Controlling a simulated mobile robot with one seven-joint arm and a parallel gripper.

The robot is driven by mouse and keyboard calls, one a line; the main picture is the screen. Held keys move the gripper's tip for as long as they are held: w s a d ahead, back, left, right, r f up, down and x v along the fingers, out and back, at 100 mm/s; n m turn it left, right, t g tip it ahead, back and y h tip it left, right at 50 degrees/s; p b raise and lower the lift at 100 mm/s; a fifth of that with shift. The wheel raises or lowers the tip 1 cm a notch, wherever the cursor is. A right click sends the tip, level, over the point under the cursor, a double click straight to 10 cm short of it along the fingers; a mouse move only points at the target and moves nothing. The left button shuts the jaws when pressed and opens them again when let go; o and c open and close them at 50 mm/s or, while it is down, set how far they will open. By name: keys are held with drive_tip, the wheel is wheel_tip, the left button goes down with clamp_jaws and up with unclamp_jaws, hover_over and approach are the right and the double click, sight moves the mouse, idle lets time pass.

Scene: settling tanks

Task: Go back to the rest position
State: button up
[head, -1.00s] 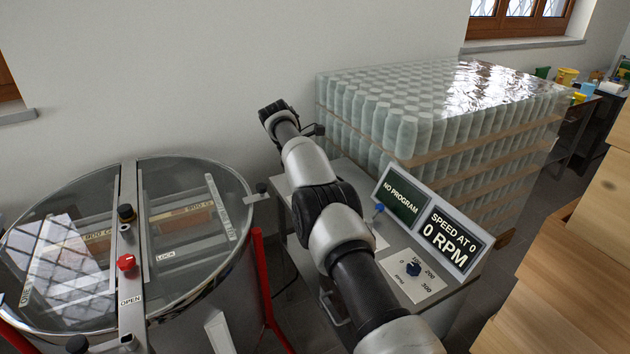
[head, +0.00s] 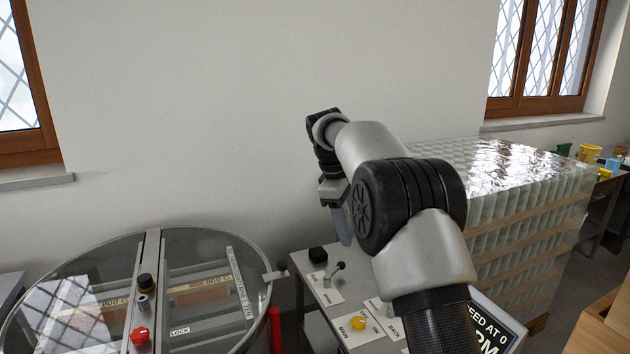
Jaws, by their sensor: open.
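My gripper (head: 341,225) hangs at the end of my arm, in the middle of the head view. It points down, above and behind the grey control panel, with nothing seen in it. It is open, though its fingers show mostly from the side. My raised arm hides the right part of the panel and part of the wrapped stack behind.
The round glass-lidded tank (head: 88,270) stands at the lower left, with a red knob (head: 139,336). The control panel (head: 318,268) has a lever (head: 335,271) and a yellow knob (head: 358,323). A wrapped stack of jars (head: 535,215) stands at the right. Wall space above the tank is free.

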drive_tip(key=s+d+r+m+t+y, duration=0.1)
drive_tip(key=s+d+r+m, duration=0.15)
drive_tip(key=s+r, duration=0.45)
drive_tip(key=s+d+r+m+t+y, duration=0.15)
drive_tip(key=s+r+m, duration=0.25)
drive_tip(key=s, duration=0.8)
drive_tip(key=s+f+m+t, duration=0.1)
drive_tip(key=s+f+m, duration=0.2)
drive_tip(key=s, duration=0.7)
drive_tip(key=s+d+f+m, duration=0.1)
drive_tip(key=s+f+m, duration=0.2)
drive_tip(key=s, duration=0.7)
drive_tip(key=shift+f+t, duration=0.35)
drive_tip(key=shift+f, duration=0.45)
drive_tip(key=shift+s+d+y, duration=0.1)
drive_tip(key=shift+y, duration=0.15)
